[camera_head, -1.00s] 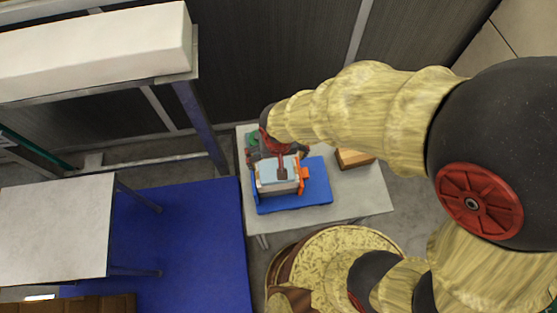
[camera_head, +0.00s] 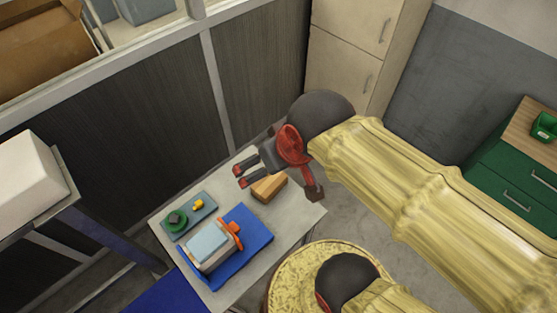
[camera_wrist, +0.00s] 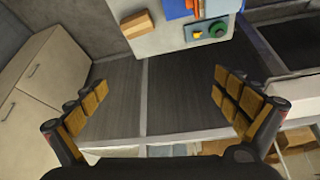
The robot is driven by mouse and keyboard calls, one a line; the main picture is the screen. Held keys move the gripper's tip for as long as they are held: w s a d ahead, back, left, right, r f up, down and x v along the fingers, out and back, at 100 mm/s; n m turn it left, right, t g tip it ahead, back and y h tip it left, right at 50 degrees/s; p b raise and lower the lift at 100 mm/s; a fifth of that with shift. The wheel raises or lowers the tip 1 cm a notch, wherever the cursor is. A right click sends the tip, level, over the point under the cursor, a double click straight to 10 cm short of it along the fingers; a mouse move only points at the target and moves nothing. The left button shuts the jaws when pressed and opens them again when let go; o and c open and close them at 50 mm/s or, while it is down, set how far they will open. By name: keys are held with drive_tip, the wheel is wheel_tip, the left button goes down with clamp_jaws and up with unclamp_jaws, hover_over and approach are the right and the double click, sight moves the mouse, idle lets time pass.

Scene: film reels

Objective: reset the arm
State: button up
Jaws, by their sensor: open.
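My gripper (camera_head: 240,177) is open and empty in the head view, raised over the back part of the small grey table (camera_head: 293,232). Its fingers point left, and my yellow arm reaches in from the right. In the wrist view my gripper (camera_wrist: 160,105) has its two padded fingers spread wide, with only the dark wall panels and a strip of floor-side framing seen between them. Nothing is held.
On the table are a blue mat (camera_head: 256,236) with a light-blue-topped box (camera_head: 207,247), an orange part (camera_head: 231,232), a wooden block (camera_head: 269,187) and a tray with a green reel (camera_head: 176,220). Cream cabinets (camera_head: 350,45) stand behind; green drawers (camera_head: 515,185) stand right.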

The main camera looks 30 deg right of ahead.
drive_tip(key=shift+s+d+r, duration=0.45)
drive_tip(key=shift+s+d, duration=0.05)
drive_tip(key=shift+s, duration=0.05)
wheel_tip(320, 180, down, 18)
drive_tip(key=b, duration=1.8)
drive_tip(key=shift+f, duration=0.1)
